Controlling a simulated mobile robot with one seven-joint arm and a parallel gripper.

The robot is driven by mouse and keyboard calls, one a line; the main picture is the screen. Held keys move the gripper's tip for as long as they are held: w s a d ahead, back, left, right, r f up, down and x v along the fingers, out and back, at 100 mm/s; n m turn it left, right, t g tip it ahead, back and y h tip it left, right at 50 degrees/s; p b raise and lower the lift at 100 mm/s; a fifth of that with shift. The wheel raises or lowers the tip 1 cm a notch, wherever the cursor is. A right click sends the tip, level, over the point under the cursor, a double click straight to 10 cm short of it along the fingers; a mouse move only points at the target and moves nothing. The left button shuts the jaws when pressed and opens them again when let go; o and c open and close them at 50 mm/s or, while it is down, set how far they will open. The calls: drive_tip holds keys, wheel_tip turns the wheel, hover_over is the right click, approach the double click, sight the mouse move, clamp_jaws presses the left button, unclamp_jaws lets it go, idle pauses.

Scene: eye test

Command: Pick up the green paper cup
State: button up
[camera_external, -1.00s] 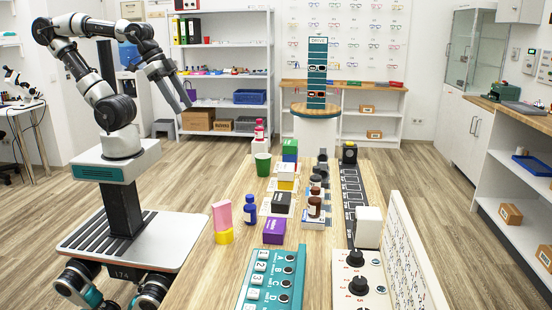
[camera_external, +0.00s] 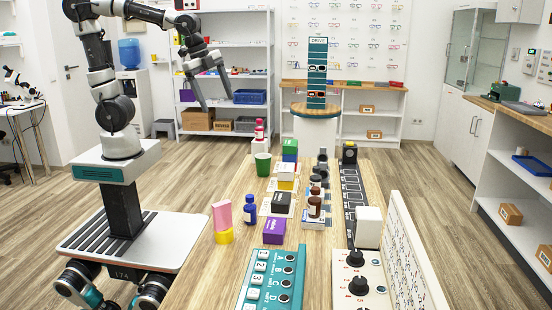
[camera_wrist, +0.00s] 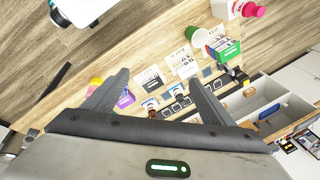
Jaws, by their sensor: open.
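The green paper cup (camera_external: 263,164) stands upright near the far end of the wooden table, left of the green and blue boxes. In the wrist view the cup (camera_wrist: 200,38) is at the upper right, beyond the right finger. My gripper (camera_external: 216,103) is open and empty, high above the floor, to the left of the cup and well above it. In the wrist view the fingers (camera_wrist: 157,77) are spread apart with nothing between them but the table and its items further down.
A green box (camera_external: 290,146) on a blue one stands close right of the cup. A pink-capped bottle (camera_external: 259,130) is just behind. Yellow, black and purple boxes (camera_external: 274,231), a blue bottle (camera_external: 250,210) and brown bottles fill the nearer table. Air around my gripper is clear.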

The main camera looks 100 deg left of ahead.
drive_tip(key=w+a+f+m+g, duration=0.2)
drive_tip(key=w+a+f+m, duration=0.5)
drive_tip(key=w+a, duration=0.25)
drive_tip(key=m+g+h, duration=0.1)
drive_tip(key=m, duration=0.4)
hover_over(263, 165)
drive_tip(key=s+a, duration=0.1)
drive_tip(key=a, duration=0.2)
wheel_tip(263, 165, down, 8)
drive_tip(key=shift+m, duration=0.4)
drive_tip(key=f+b, duration=0.1)
drive_tip(key=f, duration=0.4)
drive_tip(key=f+b, duration=0.1)
drive_tip(key=f, duration=0.5)
drive_tip(key=shift+s+a+f, duration=0.15)
drive_tip(key=shift+a+f, duration=0.05)
drive_tip(key=shift+f, duration=0.1)
drive_tip(key=shift+w+f+b, duration=0.2)
drive_tip(key=shift+f+b, duration=0.15)
drive_tip(key=shift+f, duration=1.15)
drive_tip(key=shift+w+f+b, duration=0.2)
drive_tip(key=shift+f+b, duration=0.15)
drive_tip(key=shift+f, duration=1.1)
drive_tip(key=c, duration=1.1)
